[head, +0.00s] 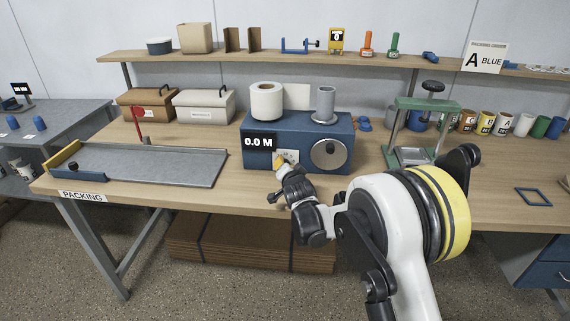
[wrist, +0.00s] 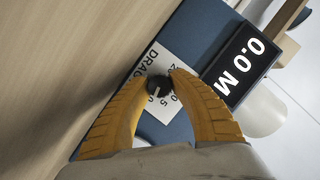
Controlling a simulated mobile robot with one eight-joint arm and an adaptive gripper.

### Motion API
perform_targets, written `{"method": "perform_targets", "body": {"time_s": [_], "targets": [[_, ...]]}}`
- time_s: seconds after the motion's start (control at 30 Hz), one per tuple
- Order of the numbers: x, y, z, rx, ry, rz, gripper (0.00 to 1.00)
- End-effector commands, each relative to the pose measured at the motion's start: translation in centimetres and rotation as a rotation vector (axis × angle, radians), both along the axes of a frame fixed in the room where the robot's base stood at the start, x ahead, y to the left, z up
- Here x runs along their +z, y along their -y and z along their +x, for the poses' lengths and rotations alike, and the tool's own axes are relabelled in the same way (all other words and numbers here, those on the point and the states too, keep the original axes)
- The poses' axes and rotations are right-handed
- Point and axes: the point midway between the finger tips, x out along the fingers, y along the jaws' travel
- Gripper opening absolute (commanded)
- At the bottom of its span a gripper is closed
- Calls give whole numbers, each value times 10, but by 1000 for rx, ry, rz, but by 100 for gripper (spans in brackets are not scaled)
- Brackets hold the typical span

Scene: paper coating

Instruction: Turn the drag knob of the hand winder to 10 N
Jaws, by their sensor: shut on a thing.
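The hand winder (head: 260,122) is a blue box on the workbench, with a white paper roll (head: 267,101) and a grey spool (head: 326,104) on top. Its black display (head: 259,142) reads 0.0 M; the display also shows in the wrist view (wrist: 240,65). The small black drag knob (wrist: 159,86) sits on a white DRAG scale plate (wrist: 150,66) with partly hidden numbers. My gripper (wrist: 158,82) has its two yellow fingers closed on the knob from both sides. In the head view my gripper (head: 281,162) covers the knob. The exact pointer setting is too small to tell.
A green press (head: 420,125) stands to the right. A grey tray with a red-flagged arm (head: 150,165) lies to the left. Bare bench lies in front of the winder.

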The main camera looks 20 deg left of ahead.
Motion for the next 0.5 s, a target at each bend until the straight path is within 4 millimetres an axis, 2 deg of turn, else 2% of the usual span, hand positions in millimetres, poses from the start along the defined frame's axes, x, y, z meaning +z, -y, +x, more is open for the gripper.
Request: {"method": "perform_targets", "body": {"time_s": [0.5], "targets": [[1, -2, 0, 1, 114, -475, 0]]}}
